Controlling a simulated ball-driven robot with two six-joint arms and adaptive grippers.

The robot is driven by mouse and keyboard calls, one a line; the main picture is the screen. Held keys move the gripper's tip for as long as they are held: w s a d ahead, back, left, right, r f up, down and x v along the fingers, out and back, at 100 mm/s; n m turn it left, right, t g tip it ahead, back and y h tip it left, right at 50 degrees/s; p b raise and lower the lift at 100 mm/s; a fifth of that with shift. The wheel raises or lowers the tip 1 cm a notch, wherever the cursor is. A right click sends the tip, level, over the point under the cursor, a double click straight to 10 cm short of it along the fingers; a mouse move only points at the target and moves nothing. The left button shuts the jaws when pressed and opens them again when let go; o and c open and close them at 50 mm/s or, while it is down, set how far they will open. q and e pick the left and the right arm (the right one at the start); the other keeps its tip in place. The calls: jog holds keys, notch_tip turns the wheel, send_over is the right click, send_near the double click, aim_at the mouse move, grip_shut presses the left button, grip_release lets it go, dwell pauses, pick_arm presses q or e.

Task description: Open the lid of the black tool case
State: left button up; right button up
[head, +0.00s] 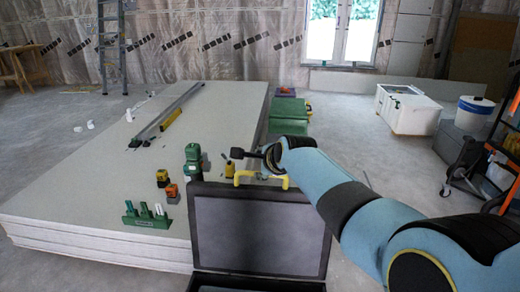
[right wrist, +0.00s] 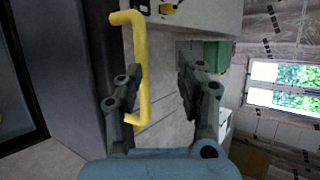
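The black tool case shows at the bottom of the head view with its lid (head: 262,235) standing up, the grey inner face towards me. Only a strip of the base (head: 255,287) shows below it. A yellow handle (head: 262,174) is on the lid's top edge. My right gripper (head: 254,155) is just above and behind the handle, empty. In the right wrist view its fingers (right wrist: 158,78) are apart. The handle (right wrist: 140,70) shows close by the left finger there; whether they touch is not clear. My left gripper is not in view.
A stack of pale panels (head: 80,190) fills the left, with a green bottle-like tool (head: 193,163), an orange tool (head: 172,193) and a green rack (head: 146,217) near its edge. Green cases (head: 288,118) stand behind. A white box (head: 408,110) is at right; floor between is clear.

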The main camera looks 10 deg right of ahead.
notch_tip(320, 180, up, 6)
dwell(0.4)
